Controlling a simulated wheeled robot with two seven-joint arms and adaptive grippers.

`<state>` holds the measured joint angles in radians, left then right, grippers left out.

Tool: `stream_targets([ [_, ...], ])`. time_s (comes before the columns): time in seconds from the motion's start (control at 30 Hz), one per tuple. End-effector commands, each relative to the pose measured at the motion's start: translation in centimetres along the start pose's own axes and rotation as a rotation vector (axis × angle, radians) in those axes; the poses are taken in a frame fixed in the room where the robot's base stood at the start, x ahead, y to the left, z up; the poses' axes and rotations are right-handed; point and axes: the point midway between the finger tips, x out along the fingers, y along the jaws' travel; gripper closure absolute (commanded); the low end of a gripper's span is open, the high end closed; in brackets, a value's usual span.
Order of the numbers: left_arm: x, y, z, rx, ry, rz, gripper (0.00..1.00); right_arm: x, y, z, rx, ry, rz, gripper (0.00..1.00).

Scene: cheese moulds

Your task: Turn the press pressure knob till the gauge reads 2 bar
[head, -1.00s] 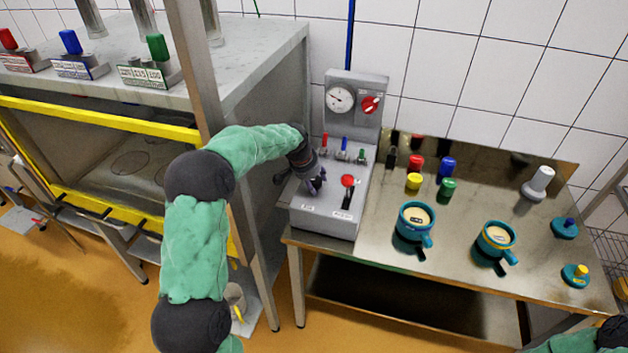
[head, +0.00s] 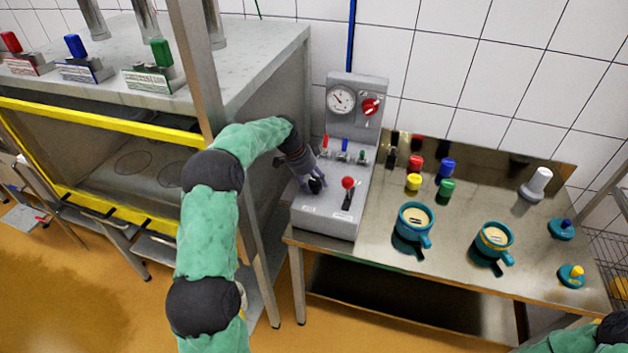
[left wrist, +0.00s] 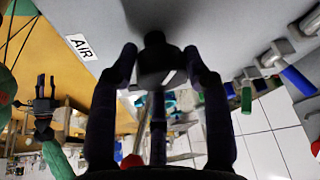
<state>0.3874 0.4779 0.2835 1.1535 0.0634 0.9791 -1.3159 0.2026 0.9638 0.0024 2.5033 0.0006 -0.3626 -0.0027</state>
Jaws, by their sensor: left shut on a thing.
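The control box (head: 330,221) stands at the left end of the steel table. A black knob sits on its sloping front, low on the left; in the left wrist view the knob (left wrist: 155,62) is between my fingers, beside a label reading AIR (left wrist: 81,47). My left gripper (head: 314,183) is shut on this knob; it also shows in the left wrist view (left wrist: 158,68). The round white gauge (head: 341,99) is on the upright panel; its needle points up and left, its figures too small to read. My right gripper (left wrist: 45,88) shows empty, its fingers apart.
A red rotary switch (head: 371,106) is right of the gauge. A red-knobbed lever (head: 348,184) stands close right of my left gripper; small red, blue and green valves are behind it. Teal moulds (head: 414,224) and coloured pieces are on the table (head: 460,258).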

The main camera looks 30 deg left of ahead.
Motion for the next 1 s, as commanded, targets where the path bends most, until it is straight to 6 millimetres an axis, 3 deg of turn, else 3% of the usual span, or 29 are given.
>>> stream_targets([
  [0.5,-0.7,-0.6,-0.7,0.357,0.007,0.127,0.85,-1.7,-0.6,0.1,0.0,0.0,0.0,0.6],
  [1.0,-0.6,-0.6,-0.7,0.448,0.007,0.163,0.85,-2.1,-0.8,0.1,0.0,0.0,0.0,0.6],
])
